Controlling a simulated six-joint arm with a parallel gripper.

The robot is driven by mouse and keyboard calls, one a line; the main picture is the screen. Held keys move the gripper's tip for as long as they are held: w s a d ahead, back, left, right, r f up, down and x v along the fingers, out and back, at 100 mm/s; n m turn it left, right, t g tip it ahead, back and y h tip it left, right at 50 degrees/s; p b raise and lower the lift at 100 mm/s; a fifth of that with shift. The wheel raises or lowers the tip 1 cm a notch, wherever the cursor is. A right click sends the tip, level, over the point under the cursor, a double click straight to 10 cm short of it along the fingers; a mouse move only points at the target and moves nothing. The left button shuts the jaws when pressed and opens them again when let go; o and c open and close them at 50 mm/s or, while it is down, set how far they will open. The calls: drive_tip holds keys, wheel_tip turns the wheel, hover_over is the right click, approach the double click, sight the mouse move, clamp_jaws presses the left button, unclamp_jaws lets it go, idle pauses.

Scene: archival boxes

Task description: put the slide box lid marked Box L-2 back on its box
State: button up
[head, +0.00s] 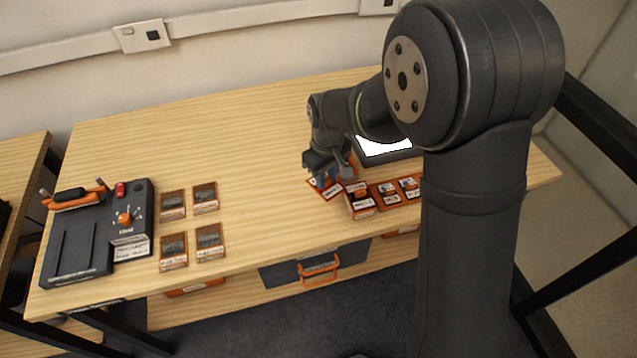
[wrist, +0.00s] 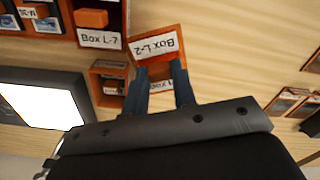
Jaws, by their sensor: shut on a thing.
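My gripper (head: 326,172) is shut on the orange lid marked Box L-2 (wrist: 155,45). In the wrist view its two blue fingers (wrist: 160,74) meet the lid's edge, and the label is readable. In the head view the lid (head: 329,188) shows as a small tilted orange piece at the fingertips, left of the row of boxes. Its height above the table is hard to tell. A small open orange box (wrist: 108,80) stands beside the fingers in the wrist view; its label is too small to read. I cannot tell which box is L-2's.
Box L-7 (wrist: 97,38) has an orange piece on top and stands close to the lid. More boxes (head: 386,194) continue the row rightward. A lit panel (head: 384,146) lies behind. Several framed slides (head: 173,204) and a dark device (head: 84,246) are at left; table between is clear.

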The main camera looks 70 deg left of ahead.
drive_tip(key=w+d+r, duration=0.1)
drive_tip(key=w, duration=0.1)
drive_tip(key=w+d+r, duration=0.2)
drive_tip(key=w, duration=0.1)
drive_tip(key=w+d+r, duration=0.1)
drive_tip(key=w+r, duration=0.1)
drive_tip(key=w, duration=0.1)
drive_tip(key=shift+d+r, duration=0.2)
drive_tip(key=shift+r, duration=0.05)
drive_tip(key=shift+w+a, duration=0.1)
drive_tip(key=shift+a, duration=0.25)
drive_tip(key=shift+s+a+f+m, duration=0.1)
drive_tip(key=shift+a+f+m, duration=0.6)
drive_tip(key=shift+a, duration=1.15)
drive_tip(key=shift+s+a+f+m, duration=0.1)
drive_tip(key=shift+a+f+m, duration=0.6)
drive_tip(key=shift+a, duration=1.2)
drive_tip(key=shift+s+a+f+m, duration=0.1)
drive_tip(key=shift+a+f+m, duration=0.6)
drive_tip(key=shift+a, duration=1.15)
drive_tip(key=shift+f, duration=0.55)
drive_tip(key=shift+f, duration=0.6)
drive_tip(key=shift+f, duration=0.25)
